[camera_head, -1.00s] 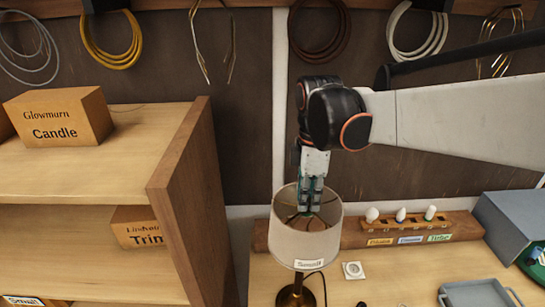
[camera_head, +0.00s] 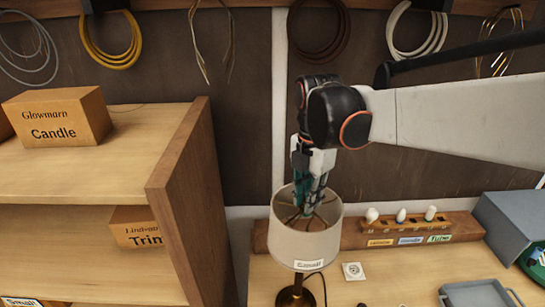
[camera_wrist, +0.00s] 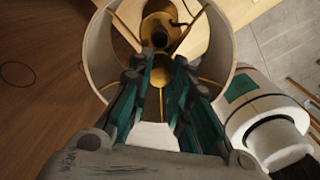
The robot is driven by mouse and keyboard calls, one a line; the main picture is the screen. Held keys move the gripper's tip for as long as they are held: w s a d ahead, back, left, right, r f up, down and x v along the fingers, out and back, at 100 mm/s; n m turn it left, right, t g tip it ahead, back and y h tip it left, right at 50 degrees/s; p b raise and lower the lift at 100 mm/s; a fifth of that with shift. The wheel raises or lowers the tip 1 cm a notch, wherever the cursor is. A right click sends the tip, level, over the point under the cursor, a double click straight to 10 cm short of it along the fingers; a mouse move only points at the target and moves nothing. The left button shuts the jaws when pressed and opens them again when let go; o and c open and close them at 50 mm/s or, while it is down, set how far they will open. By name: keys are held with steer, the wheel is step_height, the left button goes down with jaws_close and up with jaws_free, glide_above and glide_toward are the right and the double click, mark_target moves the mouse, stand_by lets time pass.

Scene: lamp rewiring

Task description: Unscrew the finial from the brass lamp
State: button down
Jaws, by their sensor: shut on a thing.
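The brass lamp stands on the table at the lower middle of the head view, with its brass base (camera_head: 296,297) below a cream drum shade (camera_head: 305,245) labelled "Small". The lamp looks upright. My gripper (camera_head: 308,211) points down into the shade's open top, fingertips at the centre where the wire spokes meet. In the wrist view the fingertips (camera_wrist: 162,62) are close together at that hub, inside the shade's rim (camera_wrist: 226,75). They are shut on the finial, which they mostly hide. Part of the brass base (camera_wrist: 160,20) shows down through the shade.
A wooden shelf (camera_head: 185,190) with boxes stands close to the left. A wooden rack (camera_head: 370,235) with several bulbs is behind and right of the lamp. A grey tray (camera_head: 480,293) and a blue-grey case (camera_head: 515,220) are at the right. Cable coils hang above.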

steer(key=n, duration=0.3)
steer(key=shift+s+a, duration=0.15)
steer(key=shift+s, duration=0.05)
steer(key=n, duration=0.8)
steer(key=c, duration=1.4)
jaws_free()
